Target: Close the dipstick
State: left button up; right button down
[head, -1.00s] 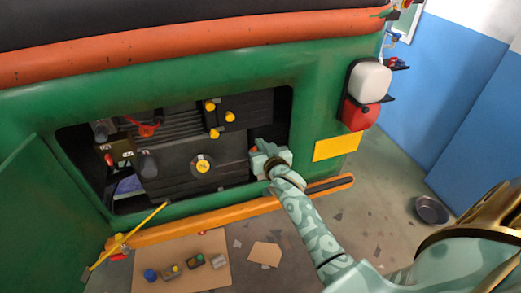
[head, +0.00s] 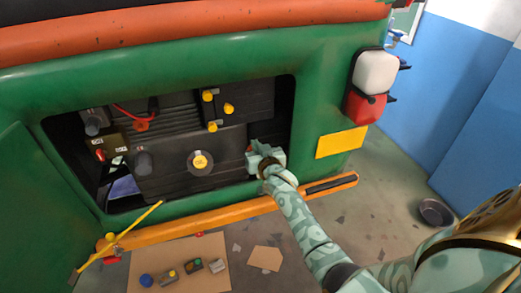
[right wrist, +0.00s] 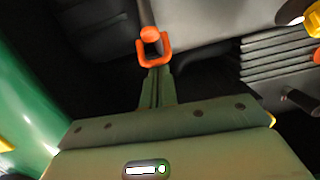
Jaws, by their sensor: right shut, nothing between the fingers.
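The dipstick shows an orange loop handle with a rounded knob (right wrist: 153,45) in the right wrist view. A small orange spot at the right side of the engine bay (head: 249,148) in the head view looks like the same handle. My right gripper (head: 257,150) is inside the right part of the open bay, shut and empty. In the right wrist view its shut fingers (right wrist: 157,82) point at the lower edge of the handle; I cannot tell whether they touch. My left gripper is not in view.
The green vehicle's bay frame (head: 170,90) surrounds the dark engine, which has several yellow caps (head: 200,161). An orange bumper (head: 190,223) runs below. A yellow rod (head: 125,232) leans at the left. Cardboard (head: 205,250) with small parts lies on the floor.

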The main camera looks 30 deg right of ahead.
jog(key=shift+s+f, duration=0.1)
jog(key=shift+f, duration=0.05)
